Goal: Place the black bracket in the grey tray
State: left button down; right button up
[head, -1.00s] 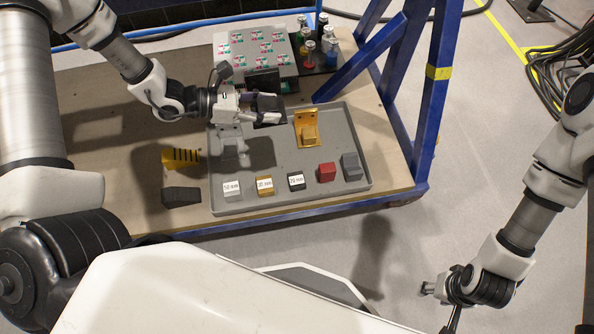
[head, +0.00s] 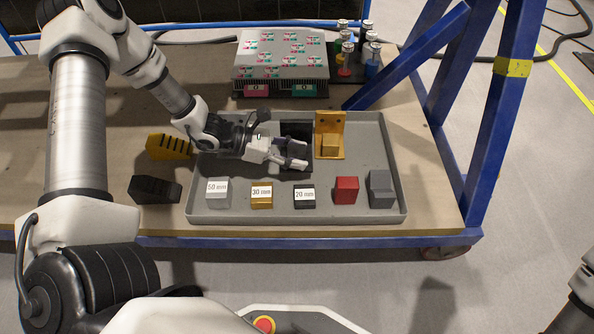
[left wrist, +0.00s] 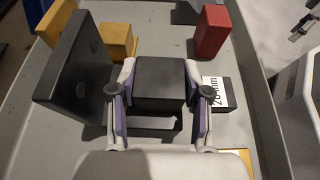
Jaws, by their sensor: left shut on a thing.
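The black bracket (head: 296,130) has an upright plate and a block. In the left wrist view its plate (left wrist: 75,72) stands at left and its block (left wrist: 160,82) sits between the fingers. My left gripper (head: 290,155) is shut on that block; it also shows in the left wrist view (left wrist: 160,92). The bracket is upright over the floor of the grey tray (head: 300,215), just left of the gold bracket (head: 330,122). I cannot tell whether its underside touches the tray.
Along the tray's front are blocks labelled 50 mm (head: 217,192), 30 mm (head: 262,195) and 20 mm (head: 304,197), a red block (head: 346,190) and a grey piece (head: 381,188). A blue frame post (head: 490,130) stands at right. A ribbed box (head: 282,60) is behind the tray.

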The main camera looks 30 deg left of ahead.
pick_arm(q)
jog(key=shift+f+b, duration=0.9)
jog(key=shift+f, duration=0.85)
jog(key=c, duration=0.5)
grip_release()
jog(key=shift+s+a+r+p, duration=0.1)
jog(key=shift+a+r+p, duration=0.05)
jog(key=shift+r+p, duration=0.25)
jog(key=p+v, duration=0.8)
jog(key=v, duration=0.3)
jog(key=shift+r+p, duration=0.15)
jog(key=shift+p, duration=0.25)
jog(key=shift+s+a, duration=0.1)
jog(key=shift+a, duration=0.05)
jog(key=shift+a+f, duration=0.1)
jog(key=shift+f, duration=0.1)
jog(key=shift+r, duration=0.1)
